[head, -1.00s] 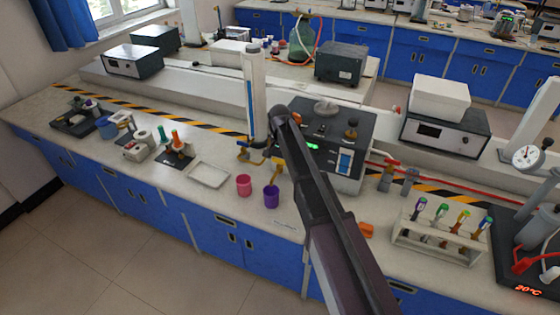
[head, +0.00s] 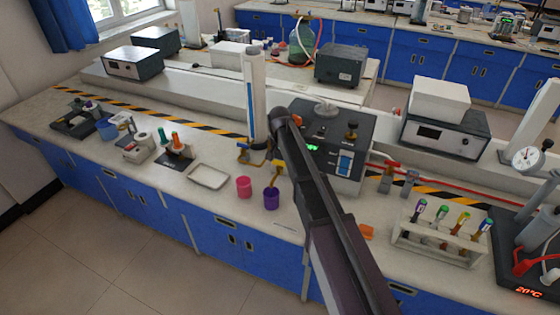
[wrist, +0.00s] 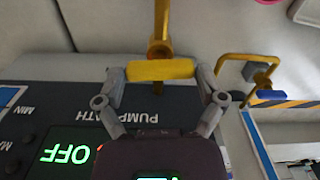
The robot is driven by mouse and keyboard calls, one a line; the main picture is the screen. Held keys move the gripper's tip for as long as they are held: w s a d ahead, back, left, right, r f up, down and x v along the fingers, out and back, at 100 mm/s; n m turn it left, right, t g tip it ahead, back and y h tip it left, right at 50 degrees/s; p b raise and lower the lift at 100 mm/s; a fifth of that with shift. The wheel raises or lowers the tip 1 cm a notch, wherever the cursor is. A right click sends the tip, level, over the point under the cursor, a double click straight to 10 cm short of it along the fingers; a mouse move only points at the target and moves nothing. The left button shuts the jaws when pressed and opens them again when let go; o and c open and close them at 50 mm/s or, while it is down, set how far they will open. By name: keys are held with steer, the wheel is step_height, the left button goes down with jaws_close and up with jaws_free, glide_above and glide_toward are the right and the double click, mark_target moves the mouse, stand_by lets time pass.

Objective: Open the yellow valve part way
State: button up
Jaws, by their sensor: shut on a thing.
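The yellow valve handle (wrist: 160,70) is a short bar, lying nearly level across the wrist view. A brass-coloured spout (wrist: 160,28) runs from it toward the top of that view. My gripper (wrist: 160,77) has one finger at each end of the bar and is shut on it. In the head view, my arm hides the gripper and most of the valve. A yellow spout (head: 275,181) shows there just left of my arm, above a purple cup (head: 271,200). Whether the valve is open cannot be told.
The dark pump bath unit (head: 350,137) stands behind my arm; its panel (wrist: 70,120) reads OFF in green. A tall white column (head: 255,95) with a yellow bracket stands close left. A pink cup (head: 244,187) and white tray (head: 208,177) are nearby; a tube rack (head: 435,243) stands right.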

steer(key=n, duration=0.3)
steer(key=shift+n, duration=0.3)
steer(key=n, duration=0.4)
stand_by(0.4)
steer(key=o, duration=0.8)
steer(key=shift+m, duration=0.3)
